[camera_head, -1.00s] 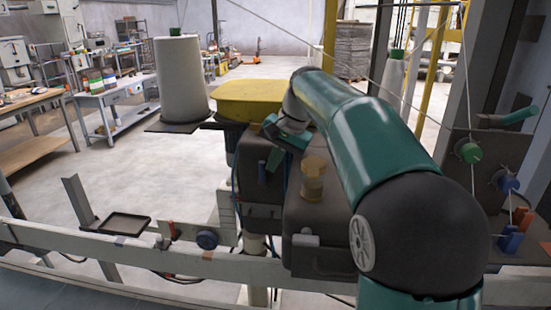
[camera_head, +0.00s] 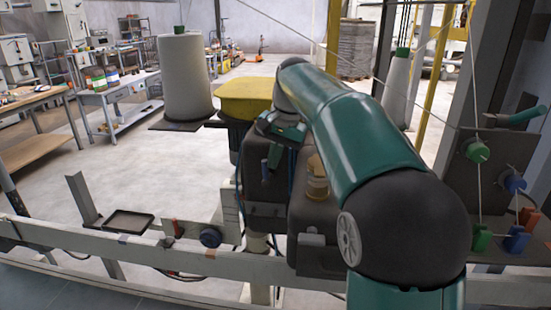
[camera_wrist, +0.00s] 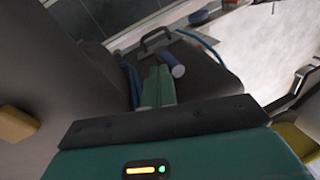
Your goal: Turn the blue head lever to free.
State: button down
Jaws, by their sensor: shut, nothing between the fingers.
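The blue lever (camera_wrist: 173,66) shows in the wrist view as a short blue rounded end, close beside the fingertips on their right, by the dark machine head. I cannot tell whether they touch it. My gripper (camera_wrist: 160,72) is shut and empty, its two green fingers together. In the head view my gripper (camera_head: 265,172) points down at the left side of the dark machine head (camera_head: 262,192). The lever cannot be clearly picked out there, and its pivot is hidden.
A yellow-topped unit (camera_head: 245,95) and a white thread cone (camera_head: 185,75) stand behind. A brass-coloured cap (camera_head: 317,178) sits on the dark housing. Coloured guides (camera_head: 515,240) stand at right.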

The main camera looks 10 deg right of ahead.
aim_at(260, 156)
jog(key=a+h, duration=0.1)
jog(key=h, duration=0.1)
jog(key=w+a+g+h, duration=0.1)
jog(key=a+h, duration=0.1)
jog(key=shift+w+a+g, duration=0.1)
jog(key=shift+w+g, duration=0.05)
jog(key=shift+g, duration=0.15)
jog(key=shift+w+a+f, duration=0.3)
jog(key=shift+a+f, duration=0.15)
jog(key=shift+a, duration=0.35)
jog(key=shift+w+a+f, duration=0.25)
jog(key=shift+a+f, duration=0.25)
jog(key=shift+a, duration=0.3)
jog(key=shift+w+a+f, duration=0.3)
jog(key=shift+a+f, duration=0.15)
jog(key=shift+a, duration=0.35)
jog(key=shift+a+f, duration=0.1)
jog(key=shift+a, duration=0.05)
notch_tip(260, 156, up, 8)
